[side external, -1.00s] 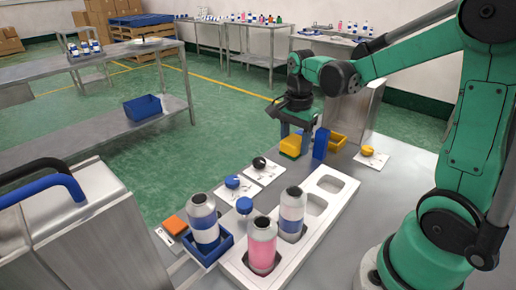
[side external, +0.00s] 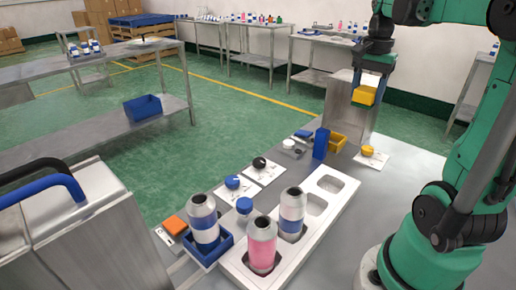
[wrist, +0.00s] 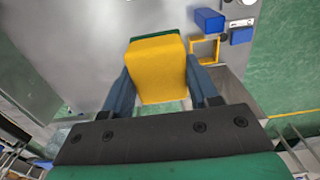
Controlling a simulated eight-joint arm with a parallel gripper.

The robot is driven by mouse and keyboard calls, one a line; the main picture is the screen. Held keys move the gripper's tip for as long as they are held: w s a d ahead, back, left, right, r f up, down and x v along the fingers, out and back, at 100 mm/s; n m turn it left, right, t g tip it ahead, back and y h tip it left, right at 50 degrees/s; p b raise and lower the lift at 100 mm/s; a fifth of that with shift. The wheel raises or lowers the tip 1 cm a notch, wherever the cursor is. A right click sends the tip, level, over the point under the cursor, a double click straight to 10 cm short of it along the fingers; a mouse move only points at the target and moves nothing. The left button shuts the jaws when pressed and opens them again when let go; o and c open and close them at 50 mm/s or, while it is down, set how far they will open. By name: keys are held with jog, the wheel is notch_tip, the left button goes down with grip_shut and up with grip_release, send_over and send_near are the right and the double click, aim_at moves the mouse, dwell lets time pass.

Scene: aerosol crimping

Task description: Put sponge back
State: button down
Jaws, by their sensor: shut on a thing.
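The sponge (side external: 364,96) is yellow with a thin green layer. My gripper (side external: 368,90) is shut on it and holds it up in the air, in front of the grey metal box at the back of the table. In the wrist view the sponge (wrist: 157,70) sits between the two blue-grey fingers, with its yellow face showing and a green strip along its far edge. A small yellow open tray (side external: 337,143) stands on the table below and to the left of the sponge; its rim also shows in the wrist view (wrist: 193,52).
A tall blue block (side external: 321,143) stands beside the yellow tray. A white card with a yellow knob (side external: 368,151) lies to the right. A white rack (side external: 328,224) holds a pink and a blue-banded bottle. A blue bin (side external: 224,241) holds another bottle.

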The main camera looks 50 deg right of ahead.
aim_at(347, 172)
notch_tip(347, 172, down, 19)
jog(key=shift+r, duration=0.1)
dwell(0.4)
jog(key=shift+f, duration=0.2)
jog(key=shift+c, duration=1.1)
grip_release()
notch_tip(347, 172, up, 12)
jog(key=w+a+n+t, duration=0.2)
jog(key=a+n+t, duration=0.1)
jog(key=a+n, duration=0.6)
jog(key=w+a+r+n+t, duration=0.1)
jog(key=w+a+n+t, duration=0.2)
jog(key=a+n, duration=0.6)
jog(key=a+t, duration=0.1)
jog(key=a, duration=0.5)
jog(key=shift+w, duration=0.25)
jog(key=shift+r, duration=0.1)
